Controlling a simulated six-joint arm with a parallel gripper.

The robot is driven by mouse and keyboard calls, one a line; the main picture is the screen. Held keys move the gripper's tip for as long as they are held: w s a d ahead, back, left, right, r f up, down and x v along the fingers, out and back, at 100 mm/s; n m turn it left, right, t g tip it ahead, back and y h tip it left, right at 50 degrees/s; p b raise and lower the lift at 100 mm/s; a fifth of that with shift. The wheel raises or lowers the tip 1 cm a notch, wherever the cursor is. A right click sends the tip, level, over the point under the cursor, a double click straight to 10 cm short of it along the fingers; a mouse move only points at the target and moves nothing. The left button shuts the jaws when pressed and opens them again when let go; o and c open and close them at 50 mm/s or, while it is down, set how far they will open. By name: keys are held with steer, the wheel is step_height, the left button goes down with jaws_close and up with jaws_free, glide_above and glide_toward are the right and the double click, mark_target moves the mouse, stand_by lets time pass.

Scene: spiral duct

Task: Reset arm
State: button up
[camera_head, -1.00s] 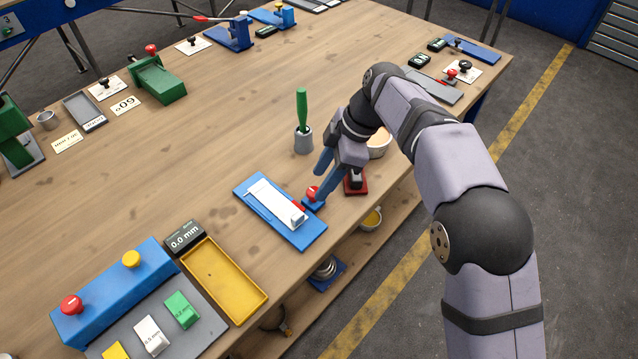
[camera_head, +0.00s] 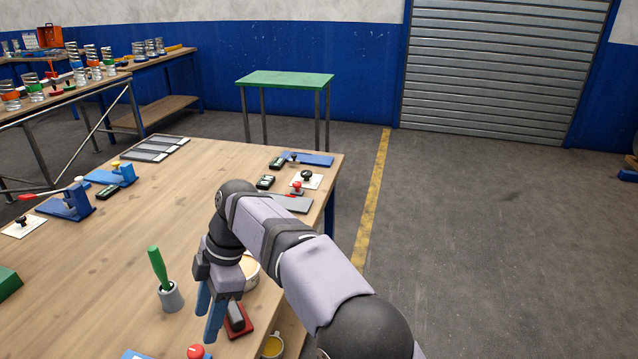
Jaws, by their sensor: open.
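My gripper (camera_head: 210,322) has two blue fingers and is open with nothing between them. It points down over the near right part of the wooden table (camera_head: 105,245). A green-handled tool (camera_head: 158,268) stands in a grey cup (camera_head: 171,297) to its left. A red-based block (camera_head: 238,321) sits just right of the fingers. A red knob (camera_head: 195,351) shows below the fingers at the bottom edge, and only part of its blue base is in view. A pale bowl (camera_head: 250,270) is partly hidden behind my arm.
Stamps, small meters (camera_head: 265,182) and a blue plate (camera_head: 309,159) lie at the table's far right corner. Blue devices (camera_head: 68,203) stand at the left. A green-topped table (camera_head: 286,79) stands beyond. Open floor lies right of the yellow line (camera_head: 371,200).

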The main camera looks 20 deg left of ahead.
steer(key=w+d+m+t+p, duration=0.1)
steer(key=w+d+m, duration=0.25)
steer(key=d, duration=0.45)
steer(key=w+d+m+t+h+p, duration=0.1)
steer(key=w+d+m, duration=0.1)
steer(key=d+m, duration=0.5)
steer(key=w+d+m, duration=0.2)
steer(key=d+m, duration=0.1)
steer(key=d, duration=0.7)
steer(key=s+d+f+m+p, duration=0.1)
steer(key=s+d+f+m, duration=0.1)
steer(key=s+d+m, duration=0.2)
steer(key=s+d+f+m+h+p, duration=0.1)
steer(key=s+d+m, duration=0.4)
steer(key=d, duration=0.6)
steer(key=s+d+f+m+t+h, duration=0.1)
steer(key=s+d+f+m, duration=0.2)
steer(key=d, duration=0.4)
steer(key=shift+s+d+m+p, duration=0.25)
steer(key=shift+s+m+p, duration=0.15)
steer(key=shift+s+m, duration=0.35)
